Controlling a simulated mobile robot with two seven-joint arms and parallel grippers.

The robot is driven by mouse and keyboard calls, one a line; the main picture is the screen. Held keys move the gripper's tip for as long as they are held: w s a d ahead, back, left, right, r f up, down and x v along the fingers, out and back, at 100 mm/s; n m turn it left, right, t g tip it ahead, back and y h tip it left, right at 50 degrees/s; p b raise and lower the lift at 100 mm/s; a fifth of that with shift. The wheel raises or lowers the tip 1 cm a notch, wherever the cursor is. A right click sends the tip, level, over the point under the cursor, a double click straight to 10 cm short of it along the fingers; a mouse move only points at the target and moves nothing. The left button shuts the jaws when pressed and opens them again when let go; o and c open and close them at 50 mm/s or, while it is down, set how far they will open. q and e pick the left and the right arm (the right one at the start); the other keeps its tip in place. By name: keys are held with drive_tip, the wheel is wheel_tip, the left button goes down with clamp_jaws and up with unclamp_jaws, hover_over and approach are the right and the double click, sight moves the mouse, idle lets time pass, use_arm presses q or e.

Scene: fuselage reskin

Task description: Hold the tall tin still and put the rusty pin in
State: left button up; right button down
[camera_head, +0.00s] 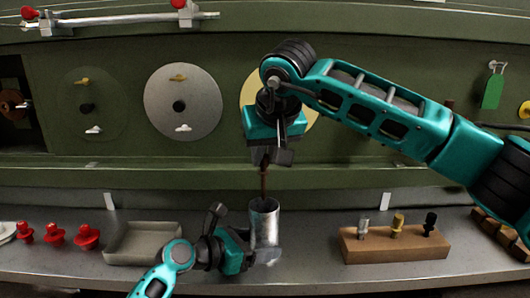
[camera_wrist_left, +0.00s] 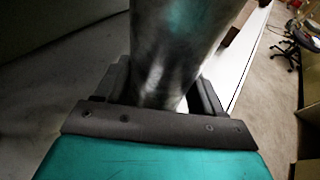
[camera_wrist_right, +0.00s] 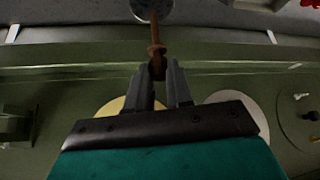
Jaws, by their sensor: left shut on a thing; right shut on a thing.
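The tall tin (camera_head: 264,226) is a grey metal cylinder standing upright on the bench. My left gripper (camera_head: 262,254) is shut around its lower part; the left wrist view shows the tin (camera_wrist_left: 175,45) between the fingers. My right gripper (camera_head: 268,160) points down above the tin, shut on the upper end of the rusty pin (camera_head: 264,182). The pin hangs roughly upright, its lower end at the tin's mouth. In the right wrist view the pin (camera_wrist_right: 154,35) overlaps the tin's mouth (camera_wrist_right: 150,8); I cannot tell how far inside its tip is.
A grey tray (camera_head: 145,243) and red knobs (camera_head: 88,236) are left of the tin. A wooden block (camera_head: 395,246) with several small pins stands right. The green panel (camera_head: 130,140) with round discs rises behind. Bench between tin and block is clear.

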sight(265, 175)
drive_tip(key=shift+f, duration=0.2)
idle(0.5)
drive_tip(key=shift+f, duration=2.3)
drive_tip(key=c, duration=0.9)
unclamp_jaws()
drive_tip(key=shift+c, duration=0.2)
drive_tip(key=shift+r, duration=4)
use_arm(q)
drive_tip(key=o, duration=0.9)
drive_tip(key=shift+c, duration=0.2)
